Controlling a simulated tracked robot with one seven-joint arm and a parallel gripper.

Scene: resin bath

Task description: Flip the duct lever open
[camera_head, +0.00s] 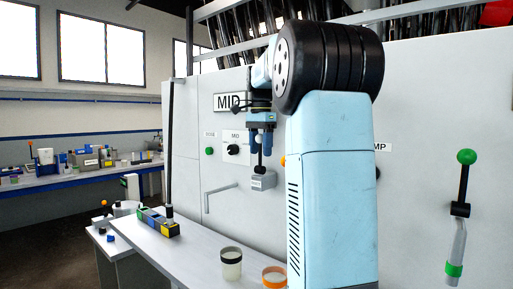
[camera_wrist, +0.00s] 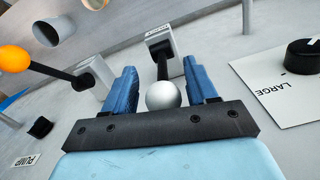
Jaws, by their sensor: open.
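A lever with a white ball knob (camera_wrist: 163,95) stands out on a dark rod from a small grey base block (camera_wrist: 160,38) on the panel. The base has a label too small to read, so I cannot tell if this is the duct lever. It also shows in the head view, with its base (camera_head: 263,181) below my gripper (camera_head: 261,139). In the wrist view my gripper (camera_wrist: 158,70) is open, with its blue fingers on either side of the ball and rod. I cannot tell whether either finger touches.
A lever with an orange ball (camera_wrist: 14,59) is left in the wrist view, near a PUMP label (camera_wrist: 25,161). A black knob marked LARGE (camera_wrist: 303,57) is right. A green-balled lever (camera_head: 466,157) is far right. A bench with a cup (camera_head: 231,264) stands below.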

